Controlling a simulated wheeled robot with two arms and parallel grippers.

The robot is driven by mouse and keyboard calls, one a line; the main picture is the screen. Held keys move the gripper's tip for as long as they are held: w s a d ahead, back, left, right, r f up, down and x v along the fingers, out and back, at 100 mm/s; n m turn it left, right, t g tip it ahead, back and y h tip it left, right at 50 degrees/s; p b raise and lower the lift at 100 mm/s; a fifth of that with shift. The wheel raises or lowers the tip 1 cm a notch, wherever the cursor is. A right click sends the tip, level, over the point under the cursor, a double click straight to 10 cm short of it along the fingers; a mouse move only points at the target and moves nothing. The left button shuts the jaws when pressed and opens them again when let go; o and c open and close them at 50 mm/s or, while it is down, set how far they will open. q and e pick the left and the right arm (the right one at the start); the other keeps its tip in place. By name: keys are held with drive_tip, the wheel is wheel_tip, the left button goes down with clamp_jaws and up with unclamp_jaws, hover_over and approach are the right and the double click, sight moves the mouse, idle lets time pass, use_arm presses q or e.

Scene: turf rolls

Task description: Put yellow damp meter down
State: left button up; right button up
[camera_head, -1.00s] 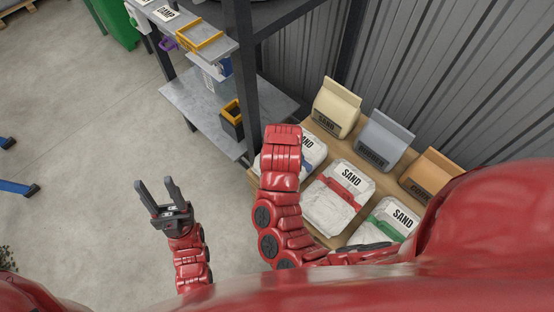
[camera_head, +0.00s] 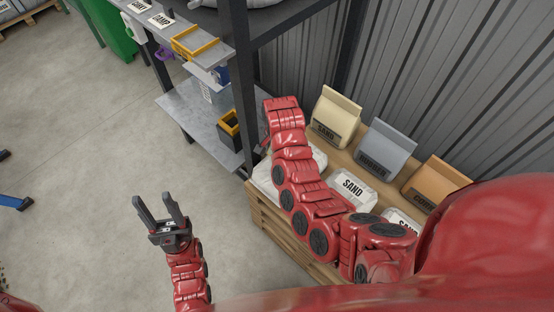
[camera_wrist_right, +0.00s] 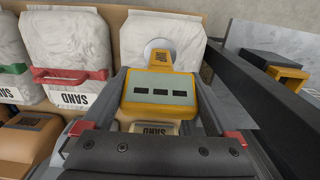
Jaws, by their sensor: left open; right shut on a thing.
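The yellow damp meter (camera_wrist_right: 160,92), with a grey display face, shows in the right wrist view. My right gripper (camera_wrist_right: 160,85) is shut on it, with a finger on each side. Its narrow end points at a white sand bag (camera_wrist_right: 185,35) behind it; I cannot tell whether they touch. In the head view the meter and the right gripper are hidden behind my right arm. My left gripper (camera_head: 162,217) is open and empty over the bare floor.
Sand bags (camera_head: 352,187) lie on a wooden pallet (camera_head: 265,215), with upright cream (camera_head: 333,115), grey (camera_head: 383,148) and orange (camera_head: 436,187) bags behind. A grey shelf rack (camera_head: 190,105) stands left of them, with a black and yellow box (camera_head: 229,128) on its lower shelf.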

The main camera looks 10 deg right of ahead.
drive_tip(key=shift+w, duration=0.35)
drive_tip(key=shift+w+f, duration=0.1)
drive_tip(key=shift+f, duration=0.05)
wheel_tip(320, 180, down, 3)
drive_tip(key=shift+r+p, duration=0.1)
drive_tip(key=shift+p, duration=0.65)
drive_tip(key=shift+f, duration=0.3)
